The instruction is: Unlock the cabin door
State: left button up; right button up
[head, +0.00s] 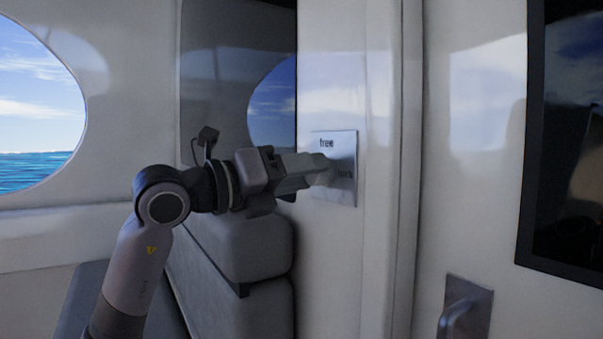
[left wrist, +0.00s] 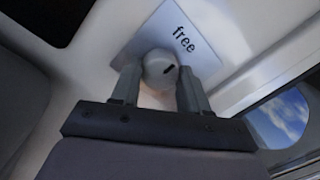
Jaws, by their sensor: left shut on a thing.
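The lock plate (head: 347,148) is a square metal plate on the white door frame, marked "free" at the top and "lock" at the lower right. My left gripper (head: 328,168) reaches it from the left in the head view. In the left wrist view, the round lock knob (left wrist: 158,70) with a short dark mark sits between the two fingers of my left gripper (left wrist: 160,85), which is shut on it. The plate (left wrist: 205,62) with the word "free" shows behind the knob. In the head view the fingers hide most of the knob. My right gripper is not in view.
A door handle (head: 463,318) on a metal plate is at the lower right. A dark framed window or screen (head: 565,150) is at the right. A grey cushioned seat (head: 245,240) stands below my left arm, and an oval window (head: 30,110) is at the far left.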

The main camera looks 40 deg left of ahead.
pick_arm(q)
jog(key=o, duration=1.1)
jog(key=shift+c, duration=0.2)
jog(key=shift+s, duration=0.1)
jog(key=b+v, duration=0.1)
jog(key=v, duration=0.6)
jog(key=shift+b, duration=0.35)
jog(key=shift+a, duration=0.1)
